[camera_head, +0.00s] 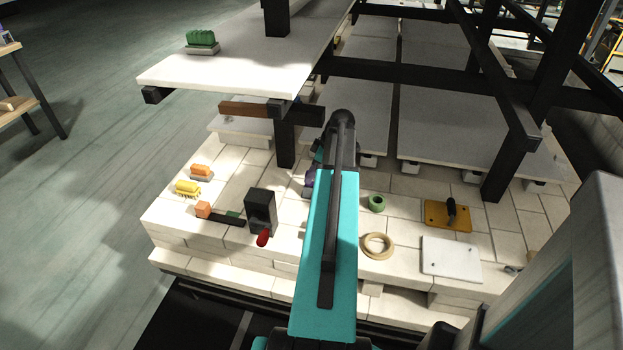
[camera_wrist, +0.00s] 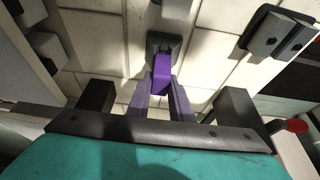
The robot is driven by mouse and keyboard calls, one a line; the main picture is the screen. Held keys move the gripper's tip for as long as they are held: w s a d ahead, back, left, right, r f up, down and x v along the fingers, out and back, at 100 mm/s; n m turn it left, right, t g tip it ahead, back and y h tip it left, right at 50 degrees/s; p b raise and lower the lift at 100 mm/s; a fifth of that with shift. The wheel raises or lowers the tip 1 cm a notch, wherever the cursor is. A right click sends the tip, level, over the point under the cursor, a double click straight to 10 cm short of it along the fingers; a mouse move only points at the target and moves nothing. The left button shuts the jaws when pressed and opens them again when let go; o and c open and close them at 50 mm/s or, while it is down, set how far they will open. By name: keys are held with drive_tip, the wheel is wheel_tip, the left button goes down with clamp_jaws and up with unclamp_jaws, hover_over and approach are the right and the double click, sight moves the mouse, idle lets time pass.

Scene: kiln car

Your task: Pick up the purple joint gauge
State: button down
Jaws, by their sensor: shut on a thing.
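The purple joint gauge (camera_wrist: 161,72) shows at the middle of the wrist view, with a dark grey block-like end (camera_wrist: 164,44) beyond it. My gripper (camera_wrist: 161,88) is shut on the gauge, its two greyish-purple fingers on either side of it. The gauge is over or against the pale brick deck; I cannot tell whether it touches the bricks. In the head view my teal arm hides the gripper and most of what is around it; only a small dark purplish patch shows at the arm's left edge.
On the brick deck (camera_head: 335,255), a black block (camera_head: 260,211) with a red-ended part stands left of my arm. A green ring (camera_head: 377,203), a tan ring (camera_head: 377,246) and a yellow plate (camera_head: 437,216) lie to the right. Dark posts and a raised white shelf (camera_head: 235,75) stand behind.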

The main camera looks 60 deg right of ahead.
drive_tip(key=shift+r, duration=0.15)
drive_tip(key=shift+r, duration=1.65)
drive_tip(key=s+a+r, duration=0.1)
drive_tip(key=s+a, duration=0.8)
drive_tip(key=s, duration=0.3)
drive_tip(key=shift+s+a+r+b, duration=0.25)
drive_tip(key=shift+s+a+b, duration=0.05)
drive_tip(key=shift+s+b, duration=0.1)
drive_tip(key=shift+a+r, duration=0.1)
